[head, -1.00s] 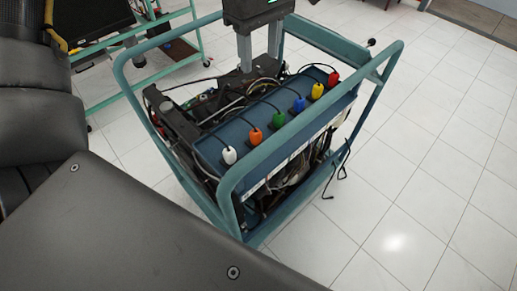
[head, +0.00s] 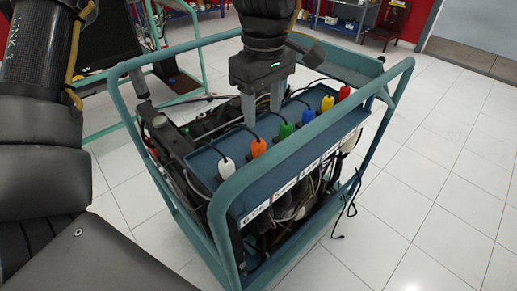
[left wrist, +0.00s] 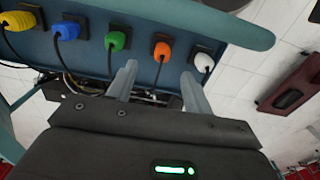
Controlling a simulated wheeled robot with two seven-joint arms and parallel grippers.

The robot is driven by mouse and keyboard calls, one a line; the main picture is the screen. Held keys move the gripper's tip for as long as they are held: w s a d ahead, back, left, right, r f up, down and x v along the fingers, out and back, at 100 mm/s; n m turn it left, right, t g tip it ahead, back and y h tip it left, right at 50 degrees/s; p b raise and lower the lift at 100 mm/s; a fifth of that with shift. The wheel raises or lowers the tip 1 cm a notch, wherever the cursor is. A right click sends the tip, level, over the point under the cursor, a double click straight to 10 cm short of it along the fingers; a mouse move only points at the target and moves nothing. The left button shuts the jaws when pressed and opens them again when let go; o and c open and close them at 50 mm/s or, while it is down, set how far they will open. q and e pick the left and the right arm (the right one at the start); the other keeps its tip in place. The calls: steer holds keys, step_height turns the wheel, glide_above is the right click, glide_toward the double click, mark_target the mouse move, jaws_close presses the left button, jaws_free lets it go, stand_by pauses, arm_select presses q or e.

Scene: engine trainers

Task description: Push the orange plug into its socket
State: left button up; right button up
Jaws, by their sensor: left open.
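The orange plug (head: 258,147) stands in the row of coloured plugs on the blue panel (head: 205,168), between the white plug (head: 227,167) and the green plug (head: 285,130). A black cable runs from it. My left gripper (head: 262,110) is open and empty, fingers pointing down, just behind the orange plug in the head view. In the left wrist view the orange plug (left wrist: 162,51) sits on a dark square socket, beyond and between the open fingers (left wrist: 159,72), apart from them. How deep the plug sits is hard to tell. My right gripper is not in view.
Blue (head: 308,117), yellow (head: 327,103) and red (head: 344,93) plugs continue the row. A teal tube frame (head: 300,133) surrounds the trainer, with a rail along the front. Cables and engine parts lie behind the panel. White tiled floor (head: 440,180) is free at the right.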

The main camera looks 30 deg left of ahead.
mark_target(258, 141)
arm_select(q)
steer(key=shift+f+b, duration=0.35)
steer(key=shift+f, duration=2.25)
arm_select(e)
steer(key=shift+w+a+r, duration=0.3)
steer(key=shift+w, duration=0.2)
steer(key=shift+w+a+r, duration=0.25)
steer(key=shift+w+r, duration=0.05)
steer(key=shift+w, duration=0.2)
arm_select(q)
steer(key=f, duration=0.2)
steer(key=a+f, duration=0.1)
steer(key=f, duration=0.1)
steer(key=shift+s+f, duration=0.2)
steer(key=shift+f, duration=0.4)
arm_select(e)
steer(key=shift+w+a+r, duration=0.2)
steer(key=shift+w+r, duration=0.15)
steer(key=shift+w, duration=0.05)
arm_select(q)
steer(key=c, duration=1.1)
steer(key=shift+r, duration=0.1)
